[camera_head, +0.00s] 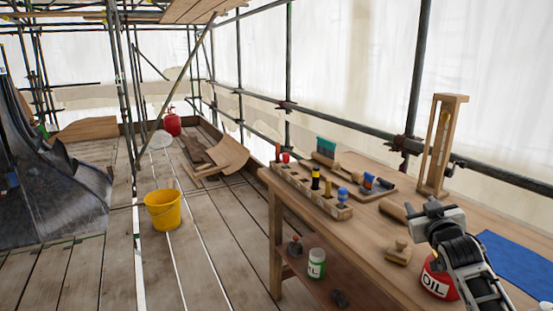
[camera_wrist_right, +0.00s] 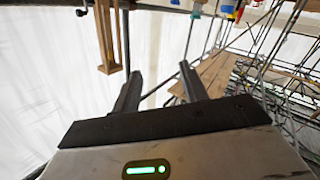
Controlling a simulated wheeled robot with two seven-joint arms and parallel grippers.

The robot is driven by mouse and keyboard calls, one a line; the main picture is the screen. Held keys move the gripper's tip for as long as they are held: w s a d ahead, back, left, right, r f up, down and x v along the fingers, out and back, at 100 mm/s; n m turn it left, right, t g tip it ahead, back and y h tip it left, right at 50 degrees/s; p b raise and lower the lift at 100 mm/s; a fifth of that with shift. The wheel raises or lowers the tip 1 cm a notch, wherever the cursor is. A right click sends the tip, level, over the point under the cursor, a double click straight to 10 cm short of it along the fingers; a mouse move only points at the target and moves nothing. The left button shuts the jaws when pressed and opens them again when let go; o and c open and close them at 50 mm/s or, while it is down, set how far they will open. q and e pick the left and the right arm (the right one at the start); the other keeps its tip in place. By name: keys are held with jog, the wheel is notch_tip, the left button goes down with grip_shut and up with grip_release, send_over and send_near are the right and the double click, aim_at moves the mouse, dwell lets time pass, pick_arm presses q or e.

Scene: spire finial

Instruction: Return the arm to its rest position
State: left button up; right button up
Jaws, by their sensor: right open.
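My right arm comes in at the lower right of the head view, and its gripper (camera_head: 434,208) is held up over the right part of the wooden workbench (camera_head: 352,238). In the right wrist view the two dark fingers of this gripper (camera_wrist_right: 160,72) stand apart with nothing between them. My left arm and gripper are not in view.
A red oil can (camera_head: 437,280) is just below my right arm. A wooden frame (camera_head: 440,145) stands behind it; a blue mat (camera_head: 515,262) lies right. A tool rack (camera_head: 310,190) is on the bench. A yellow bucket (camera_head: 162,211) stands on the plank floor.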

jog(key=shift+n+g+y, duration=0.4)
jog(key=shift+g+y, duration=0.4)
jog(key=shift+g, duration=0.1)
jog(key=s+a+f, duration=0.1)
jog(key=f, duration=0.2)
jog(key=s+a+f, duration=0.2)
jog(key=f, duration=0.1)
jog(key=s+a+f, duration=0.1)
jog(key=s+f, duration=0.1)
jog(key=f, duration=0.1)
jog(key=shift+a+f, duration=0.2)
jog(key=shift+a, duration=0.1)
jog(key=s+a+f+g+y, duration=0.2)
jog(key=s+a+f, duration=0.5)
jog(key=s+f, duration=0.3)
jog(key=s+a+f+g, duration=0.1)
jog(key=s+a+f, duration=0.1)
jog(key=s, duration=0.5)
jog(key=s+a+f+g+y, duration=0.1)
jog(key=s+a, duration=0.3)
jog(key=s, duration=0.4)
jog(key=s+a+f+g, duration=0.1)
jog(key=s+a+f, duration=0.2)
jog(key=s, duration=0.5)
jog(key=shift+f+y, duration=0.3)
jog(key=shift+y, duration=0.1)
